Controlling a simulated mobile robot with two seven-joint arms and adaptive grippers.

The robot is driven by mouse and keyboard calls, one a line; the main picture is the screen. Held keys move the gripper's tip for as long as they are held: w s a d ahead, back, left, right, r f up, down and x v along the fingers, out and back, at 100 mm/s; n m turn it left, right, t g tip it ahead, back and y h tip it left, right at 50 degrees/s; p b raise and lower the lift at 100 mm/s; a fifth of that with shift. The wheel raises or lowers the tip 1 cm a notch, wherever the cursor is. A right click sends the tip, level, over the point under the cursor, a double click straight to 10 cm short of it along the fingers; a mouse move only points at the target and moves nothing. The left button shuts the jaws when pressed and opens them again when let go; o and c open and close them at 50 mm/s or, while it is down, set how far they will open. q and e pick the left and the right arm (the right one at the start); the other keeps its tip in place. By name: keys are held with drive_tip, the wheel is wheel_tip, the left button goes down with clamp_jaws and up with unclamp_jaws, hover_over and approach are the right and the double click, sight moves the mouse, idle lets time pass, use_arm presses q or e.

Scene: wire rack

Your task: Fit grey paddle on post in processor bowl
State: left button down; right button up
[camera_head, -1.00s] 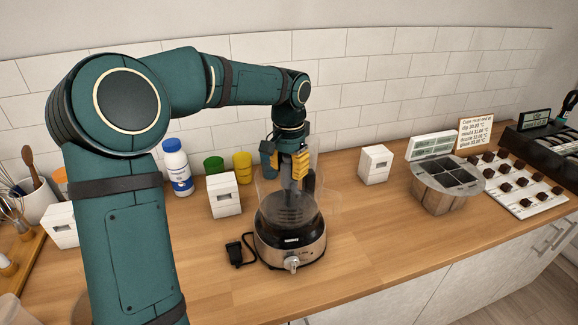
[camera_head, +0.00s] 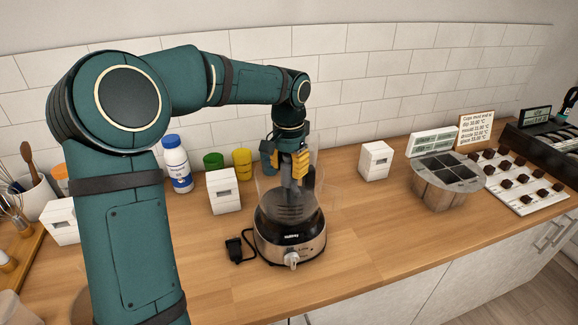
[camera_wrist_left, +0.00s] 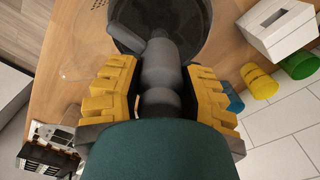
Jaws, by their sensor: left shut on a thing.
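The food processor (camera_head: 290,240) stands on the wooden counter, with a silver and black base and a clear bowl (camera_head: 262,193). My left gripper (camera_head: 300,168) points down over the bowl's opening. Its yellow fingers are shut on the grey paddle (camera_head: 292,191), which hangs upright inside the bowl. In the left wrist view, the paddle (camera_wrist_left: 161,65) lies between both yellow fingers (camera_wrist_left: 158,92), with the dark round bowl floor beyond it. The post is hidden behind the paddle, so I cannot tell whether they touch. My right gripper does not show.
White boxes (camera_head: 223,191) (camera_head: 375,161), a white bottle (camera_head: 177,165) and green and yellow tubs (camera_head: 242,162) stand near the wall. A metal pot (camera_head: 424,190) and a tray of chocolates (camera_head: 520,181) are to the right.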

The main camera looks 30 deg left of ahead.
sight(289, 185)
use_arm(q)
drive_tip(key=shift+f+b, duration=1.6)
drive_tip(key=shift+f, duration=1.25)
idle(0.3)
drive_tip(key=shift+c, duration=0.6)
unclamp_jaws()
